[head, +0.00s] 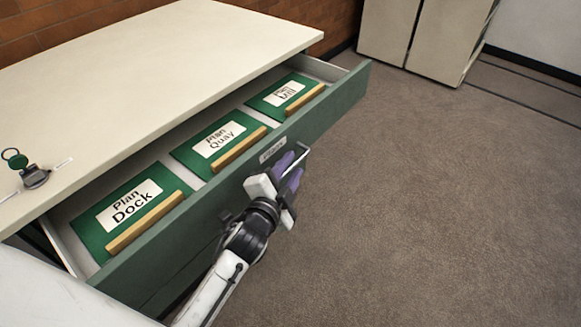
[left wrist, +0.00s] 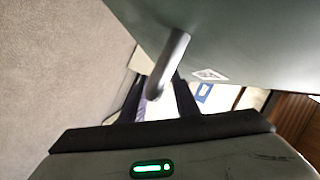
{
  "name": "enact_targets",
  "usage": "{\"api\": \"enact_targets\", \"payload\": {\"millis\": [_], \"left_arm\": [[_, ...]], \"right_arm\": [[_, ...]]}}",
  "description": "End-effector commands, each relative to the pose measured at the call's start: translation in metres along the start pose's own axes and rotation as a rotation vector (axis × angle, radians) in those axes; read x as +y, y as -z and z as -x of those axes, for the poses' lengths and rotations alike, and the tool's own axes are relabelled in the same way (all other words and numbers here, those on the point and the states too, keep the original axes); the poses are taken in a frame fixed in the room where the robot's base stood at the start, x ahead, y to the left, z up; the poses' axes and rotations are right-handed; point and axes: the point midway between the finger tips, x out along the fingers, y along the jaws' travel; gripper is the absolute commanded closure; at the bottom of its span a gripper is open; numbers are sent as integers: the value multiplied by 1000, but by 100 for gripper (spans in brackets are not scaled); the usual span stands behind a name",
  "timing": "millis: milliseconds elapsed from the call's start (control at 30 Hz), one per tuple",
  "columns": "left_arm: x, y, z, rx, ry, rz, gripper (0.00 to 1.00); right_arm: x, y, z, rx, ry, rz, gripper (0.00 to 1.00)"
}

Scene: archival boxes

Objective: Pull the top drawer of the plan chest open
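The plan chest (head: 150,75) has a cream top and a green drawer front. Its top drawer (head: 335,105) stands well open, with the inside showing. A metal bar handle (head: 304,153) is on the drawer front, under a small label. My left gripper (head: 287,172), with purple pads, is at this handle and looks shut on it. In the left wrist view the handle (left wrist: 168,62) runs down between the two dark fingers; their exact contact is hard to see. My right gripper is not in view.
Green folders with wooden strips lie in the drawer: Plan Dock (head: 128,205), Plan Quay (head: 219,138) and a third (head: 286,91). A key with a green tag (head: 18,159) is on the chest top. Pale cabinets (head: 425,35) stand at the back. Carpet to the right is clear.

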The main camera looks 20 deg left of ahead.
Motion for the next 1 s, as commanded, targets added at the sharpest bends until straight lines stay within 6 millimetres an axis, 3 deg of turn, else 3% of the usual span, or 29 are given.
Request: {"api": "enact_targets", "payload": {"millis": [300,667,700,1000], "left_arm": [[-6,3,1,2,3,-1,72],[-65,40,14,11,16,-3,69],[-71,43,16,12,17,-4,72],[-86,53,22,4,5,-1,72]], "right_arm": [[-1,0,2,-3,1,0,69],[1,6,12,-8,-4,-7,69],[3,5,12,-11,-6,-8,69],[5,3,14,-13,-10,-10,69]]}}
